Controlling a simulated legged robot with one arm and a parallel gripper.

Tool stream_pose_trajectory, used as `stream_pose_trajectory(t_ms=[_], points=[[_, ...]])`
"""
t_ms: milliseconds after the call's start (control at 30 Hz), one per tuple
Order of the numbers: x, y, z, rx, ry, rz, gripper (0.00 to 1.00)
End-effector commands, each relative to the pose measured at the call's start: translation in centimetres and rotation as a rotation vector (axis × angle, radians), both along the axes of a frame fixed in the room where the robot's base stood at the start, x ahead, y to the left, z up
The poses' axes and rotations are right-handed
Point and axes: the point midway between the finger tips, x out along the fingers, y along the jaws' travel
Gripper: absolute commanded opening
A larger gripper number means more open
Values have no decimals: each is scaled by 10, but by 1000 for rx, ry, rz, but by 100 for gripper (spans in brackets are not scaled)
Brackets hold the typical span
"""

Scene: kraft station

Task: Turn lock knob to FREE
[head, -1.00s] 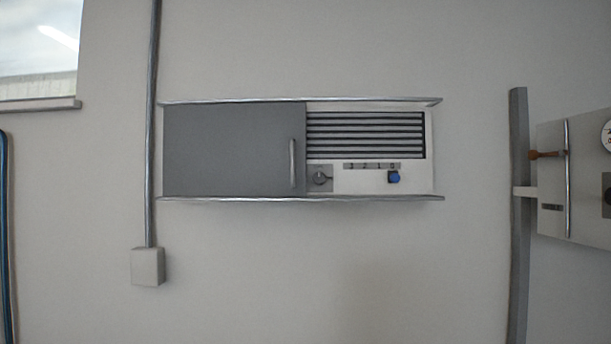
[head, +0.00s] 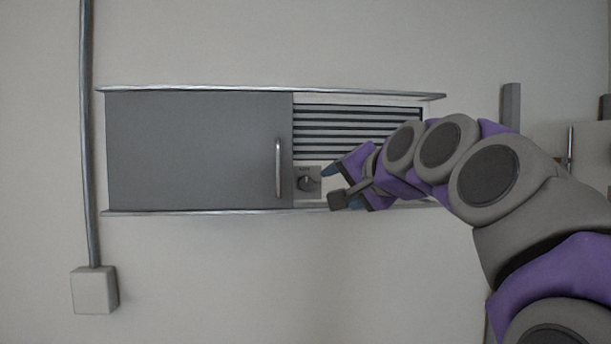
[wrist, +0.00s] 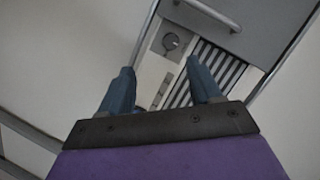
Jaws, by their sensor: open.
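The lock knob (head: 309,182) is a small round grey knob on a grey square plate, just right of the sliding door's handle. In the wrist view the knob (wrist: 171,42) lies ahead of the fingertips, with a small lever pointing off it. Its label is too small to read. My gripper (head: 336,184) is open and empty, just right of the knob in the head view. In the wrist view its two blue fingers (wrist: 158,80) are spread, and the knob sits beyond the gap, apart from them. The blue slider seen earlier is hidden behind my arm.
A grey sliding door (head: 190,150) with a vertical handle (head: 279,168) stands close left of the knob. Metal rails (head: 250,89) run above and below the panel. Black louvres (head: 345,125) are above right. A conduit with a box (head: 94,290) is at left.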

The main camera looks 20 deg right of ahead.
Motion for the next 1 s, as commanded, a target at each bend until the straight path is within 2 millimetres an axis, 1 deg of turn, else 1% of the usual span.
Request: stream_pose_trajectory(t_ms=[33, 100, 167, 267, 467, 700, 1000], points=[[-2, -6, 13, 7, -25, -13, 64], [-2, -11, 20, 15, -44, -23, 64], [-1, -13, 22, 18, -50, -26, 64], [7, -14, 20, 19, -49, -27, 64], [40, -17, 10, 21, -44, -25, 64], [79, -15, 3, 18, -46, -25, 64], [122, -15, -6, 16, -48, -27, 64]])
